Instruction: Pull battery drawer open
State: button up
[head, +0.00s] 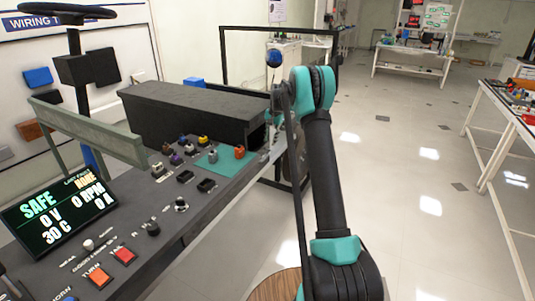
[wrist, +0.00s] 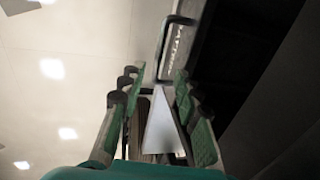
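In the wrist view, a grey panel (wrist: 176,52) with partly legible lettering carries a black bar handle (wrist: 164,38); it appears to be the battery drawer's front. My gripper (wrist: 156,85) is open, its green and black fingers apart and pointing toward the panel. The handle lies ahead of the fingertips, toward the top of the picture, and is not clamped between them. In the head view, my arm reaches to the right end of the rig, and my gripper is mostly hidden behind my arm. The drawer front and handle cannot be made out there.
A long black box (head: 190,112) sits on the rig's dark console (head: 165,215), with switches, buttons and a display (head: 60,214) reading SAFE. A black frame (head: 224,60) stands behind. A workbench (head: 500,115) is at the right; the floor between is clear.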

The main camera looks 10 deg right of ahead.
aim_at(267, 156)
jog(key=f, duration=0.3)
jog(key=a+f, duration=0.1)
jog(key=f, duration=0.2)
jog(key=w+f, duration=0.1)
jog(key=f, duration=0.1)
jog(key=shift+a+f, duration=0.15)
jog(key=shift+f, duration=0.25)
grip_shut()
